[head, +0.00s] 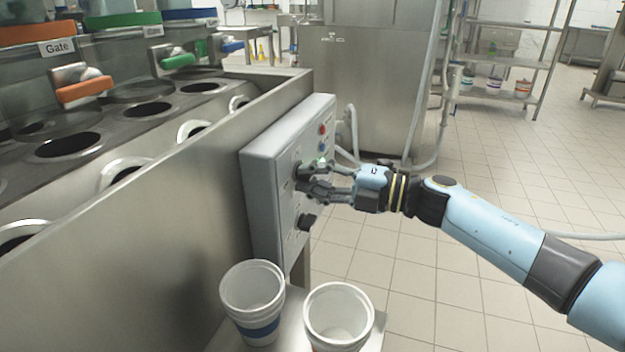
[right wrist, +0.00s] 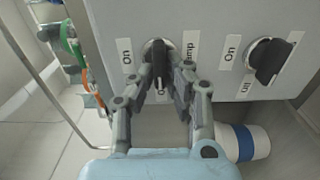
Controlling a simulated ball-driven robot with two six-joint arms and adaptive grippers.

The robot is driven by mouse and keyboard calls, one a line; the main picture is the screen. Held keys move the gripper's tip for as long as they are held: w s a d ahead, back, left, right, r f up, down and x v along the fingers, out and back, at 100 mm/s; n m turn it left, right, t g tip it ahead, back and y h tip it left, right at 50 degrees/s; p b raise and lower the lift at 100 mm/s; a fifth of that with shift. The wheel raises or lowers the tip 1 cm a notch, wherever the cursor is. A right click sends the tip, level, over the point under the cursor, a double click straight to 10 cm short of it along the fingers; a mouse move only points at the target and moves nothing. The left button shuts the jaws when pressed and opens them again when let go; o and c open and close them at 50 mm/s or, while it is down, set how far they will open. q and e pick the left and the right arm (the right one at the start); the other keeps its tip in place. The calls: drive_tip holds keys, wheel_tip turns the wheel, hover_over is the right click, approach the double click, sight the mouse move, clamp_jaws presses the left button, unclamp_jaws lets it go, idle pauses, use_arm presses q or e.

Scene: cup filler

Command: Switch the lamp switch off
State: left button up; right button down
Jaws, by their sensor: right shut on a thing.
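The grey control panel (head: 262,195) is fixed to the side of the steel machine. The lamp switch is a black rotary knob (right wrist: 158,52) in the right wrist view, between an "On" label and a partly covered label ending in "mp". My right gripper (head: 300,178) is at the panel, its fingers shut on this knob from both sides; the right wrist view shows the same gripper (right wrist: 164,82). The fingers hide most of the knob in the head view. A second black knob (right wrist: 268,58) with "On" and "Off" labels sits beside it, untouched. My left gripper is out of view.
Two white cups, one (head: 252,300) with a blue band and another (head: 338,315), stand on a shelf below the panel. Red and blue buttons (head: 322,129) sit higher on the panel. Hoses (head: 350,130) hang behind it. Tiled floor to the right is clear.

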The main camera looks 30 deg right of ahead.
drive_tip(key=shift+f, duration=0.1)
idle(0.4)
drive_tip(key=c, duration=1.4)
unclamp_jaws()
drive_tip(key=shift+o, duration=0.2)
drive_tip(key=v, duration=1.2)
